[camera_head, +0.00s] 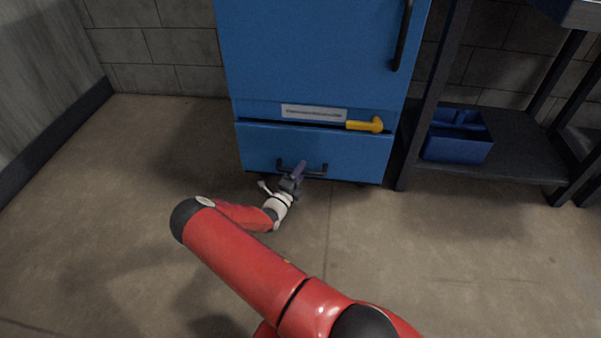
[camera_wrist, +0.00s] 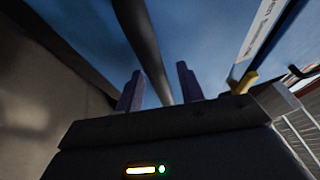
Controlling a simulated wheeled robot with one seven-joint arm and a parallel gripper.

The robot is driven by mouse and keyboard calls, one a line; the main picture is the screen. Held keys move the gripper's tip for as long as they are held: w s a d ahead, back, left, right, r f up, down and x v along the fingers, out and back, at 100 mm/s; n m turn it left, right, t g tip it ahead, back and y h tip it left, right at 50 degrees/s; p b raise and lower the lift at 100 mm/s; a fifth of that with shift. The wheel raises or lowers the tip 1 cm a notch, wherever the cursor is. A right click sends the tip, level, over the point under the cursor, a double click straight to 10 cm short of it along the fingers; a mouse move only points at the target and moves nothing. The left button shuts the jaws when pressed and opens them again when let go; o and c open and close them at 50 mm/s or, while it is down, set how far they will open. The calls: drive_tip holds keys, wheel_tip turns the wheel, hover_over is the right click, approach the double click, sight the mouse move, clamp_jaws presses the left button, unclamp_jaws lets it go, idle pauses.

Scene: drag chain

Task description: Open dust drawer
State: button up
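The dust drawer (camera_head: 345,154) is the blue front at the bottom of a tall blue cabinet in the head view. A dark line runs along its top edge, and its front looks about flush with the cabinet. Its black bar handle (camera_head: 317,174) is low on the front, partly hidden by my gripper (camera_head: 299,170). In the wrist view, the purple fingers of my gripper (camera_wrist: 160,90) are apart. The dark handle bar (camera_wrist: 143,40) runs between them, with a visible gap on each side. Whether the bar lies fully within the fingers' depth is hard to tell.
A yellow lever (camera_head: 367,125) sticks out just above the drawer, right of a white label (camera_head: 313,113). A black shelf rack (camera_head: 520,163) with a blue bin (camera_head: 457,140) stands close on the right. The concrete floor (camera_head: 150,160) before and left of the cabinet is clear.

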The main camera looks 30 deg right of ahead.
drive_tip(key=shift+c, duration=0.4)
clamp_jaws()
drive_tip(key=s+a+p, duration=0.3)
drive_tip(key=s+a, duration=0.6)
drive_tip(key=s, duration=0.5)
drive_tip(key=s+a+p, duration=0.3)
drive_tip(key=s+a, duration=0.7)
drive_tip(key=s, duration=0.4)
drive_tip(key=shift+s, duration=0.2)
drive_tip(key=shift+o, duration=0.4)
unclamp_jaws()
drive_tip(key=shift+a, duration=0.1)
